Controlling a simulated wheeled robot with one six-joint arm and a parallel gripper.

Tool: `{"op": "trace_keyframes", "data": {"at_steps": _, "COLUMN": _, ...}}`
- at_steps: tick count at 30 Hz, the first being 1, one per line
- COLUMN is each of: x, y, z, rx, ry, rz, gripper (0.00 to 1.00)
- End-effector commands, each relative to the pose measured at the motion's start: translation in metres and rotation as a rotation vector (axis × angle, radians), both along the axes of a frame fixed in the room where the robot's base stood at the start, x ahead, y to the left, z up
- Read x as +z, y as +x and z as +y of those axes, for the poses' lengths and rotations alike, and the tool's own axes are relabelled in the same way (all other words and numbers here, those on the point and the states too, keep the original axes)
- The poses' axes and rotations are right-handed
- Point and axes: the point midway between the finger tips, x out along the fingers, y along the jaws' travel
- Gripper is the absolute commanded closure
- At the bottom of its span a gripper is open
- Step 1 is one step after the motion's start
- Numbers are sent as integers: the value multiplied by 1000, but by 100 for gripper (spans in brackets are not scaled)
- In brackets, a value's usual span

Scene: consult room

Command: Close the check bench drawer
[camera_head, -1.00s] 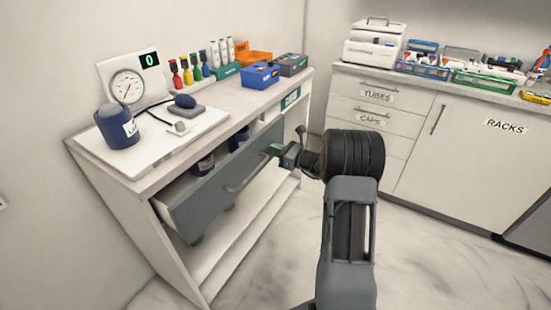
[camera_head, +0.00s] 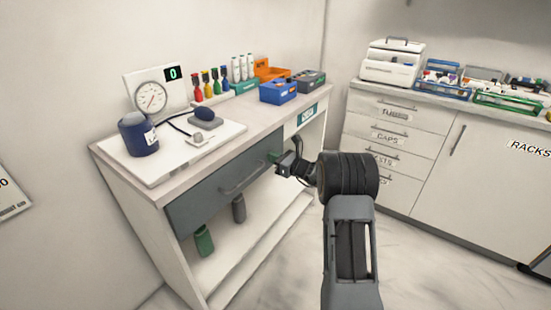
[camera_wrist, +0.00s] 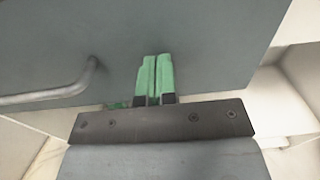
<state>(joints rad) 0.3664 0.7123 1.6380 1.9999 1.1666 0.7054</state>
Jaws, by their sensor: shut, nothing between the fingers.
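The check bench (camera_head: 180,177) stands at the left in the head view. Its grey drawer (camera_head: 205,200) sits level with the bench front, with no visible gap above it. A bar handle (camera_head: 245,178) is on the drawer front. My gripper (camera_head: 275,158) is at the right end of the drawer front. In the wrist view, the green fingertips (camera_wrist: 155,72) are together against or very near the grey drawer front (camera_wrist: 200,40), with nothing between them. The handle (camera_wrist: 55,92) is to their left. Whether the fingertips touch the panel is hard to tell.
A pressure gauge (camera_head: 151,97), a blue cylinder (camera_head: 138,137) and coloured bins (camera_head: 278,92) are on the bench top. Bottles (camera_head: 204,240) stand on the lower shelf. White cabinets (camera_head: 410,145) line the right. Floor between is clear.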

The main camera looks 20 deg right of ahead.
Motion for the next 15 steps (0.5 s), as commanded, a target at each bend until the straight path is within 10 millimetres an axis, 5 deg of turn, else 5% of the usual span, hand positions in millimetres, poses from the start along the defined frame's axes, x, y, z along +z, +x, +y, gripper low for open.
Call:
{"op": "trace_keyframes", "data": {"at_steps": 7, "x": 6, "y": -2, "z": 1, "rx": 7, "ry": 2, "rz": -12, "gripper": 100}}
{"op": "trace_keyframes", "data": {"at_steps": 15, "x": 5, "y": -35, "z": -31, "rx": 2, "ry": 3, "rz": -5, "gripper": 100}}
